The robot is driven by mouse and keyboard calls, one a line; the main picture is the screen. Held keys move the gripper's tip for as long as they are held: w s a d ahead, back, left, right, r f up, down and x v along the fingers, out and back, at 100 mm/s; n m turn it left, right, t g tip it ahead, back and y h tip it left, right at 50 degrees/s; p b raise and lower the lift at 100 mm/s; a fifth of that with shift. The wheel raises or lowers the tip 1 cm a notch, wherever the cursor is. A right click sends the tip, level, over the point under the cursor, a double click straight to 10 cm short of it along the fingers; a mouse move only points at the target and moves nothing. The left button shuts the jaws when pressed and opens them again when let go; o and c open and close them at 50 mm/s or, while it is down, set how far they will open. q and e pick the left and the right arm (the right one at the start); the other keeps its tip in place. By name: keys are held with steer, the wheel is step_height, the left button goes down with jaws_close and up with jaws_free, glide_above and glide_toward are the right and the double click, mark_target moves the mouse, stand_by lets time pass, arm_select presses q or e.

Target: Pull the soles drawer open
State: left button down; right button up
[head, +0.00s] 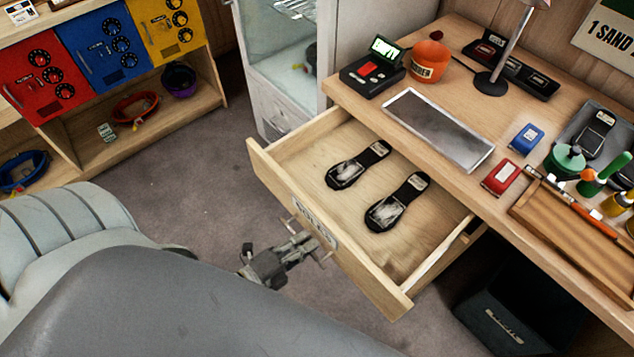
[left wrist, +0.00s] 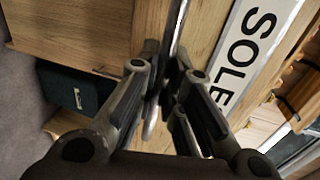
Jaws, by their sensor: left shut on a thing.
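The soles drawer (head: 370,278) under the workbench stands pulled well out. Two dark shoe soles, one (head: 345,172) to the left of the other (head: 398,205), lie apart on its pale wooden floor. A white label on its front is partly visible in the head view and reads "SOLE" in the left wrist view (left wrist: 252,38). My left gripper (head: 306,246) is at the drawer's front. In the left wrist view its fingers (left wrist: 168,85) are shut on the metal bar handle (left wrist: 179,25) beside the label. My right gripper is not in view.
The workbench (head: 455,85) carries a metal tray (head: 438,130), an orange pot (head: 430,62), a lamp and tools. A dark box (head: 520,315) stands beneath it. A shelf with red, blue and yellow panels is at left. Open carpet (head: 190,190) lies between.

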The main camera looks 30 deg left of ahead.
arm_select(q)
steer(key=shift+s+a, duration=0.2)
steer(key=shift+s, duration=0.25)
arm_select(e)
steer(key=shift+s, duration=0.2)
arm_select(q)
steer(key=c, duration=1.5)
jaws_free()
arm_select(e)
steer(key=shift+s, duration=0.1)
arm_select(q)
steer(key=v, duration=1.2)
steer(key=shift+f, duration=0.1)
